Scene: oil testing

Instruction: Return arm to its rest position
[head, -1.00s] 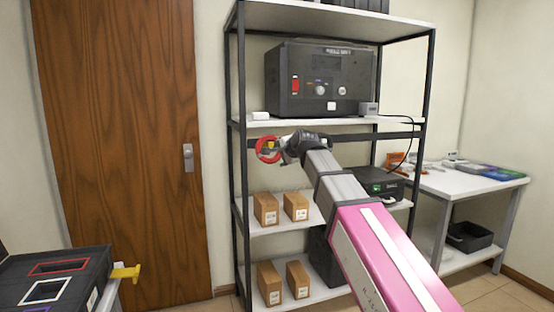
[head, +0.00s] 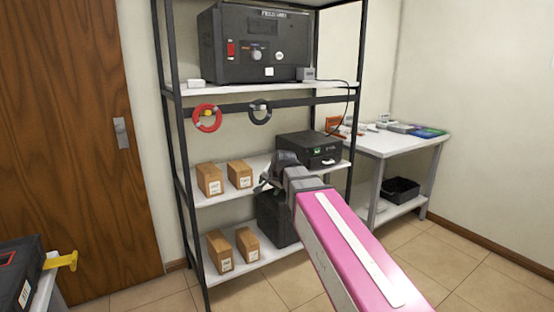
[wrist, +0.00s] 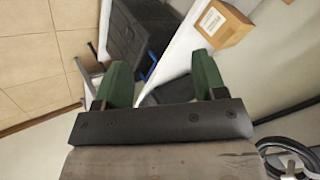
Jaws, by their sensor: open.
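My arm, with its pink link, reaches up from the lower right in the head view. My gripper (head: 268,182) is in front of the shelf rack, right of the boxes on the middle shelf. In the wrist view its two green fingers (wrist: 158,82) stand wide apart with nothing between them. In the head view the fingertips are small and partly hidden by the wrist. A red ring (head: 207,118) and a black ring (head: 260,113) hang from the rack's dark rail, apart from the gripper.
The shelf rack (head: 172,150) holds a large black device (head: 254,45), a smaller black device (head: 309,149) and several brown boxes (head: 210,180). A white side table (head: 385,146) stands at right. A dark case (head: 20,278) is at lower left. The tiled floor at right is clear.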

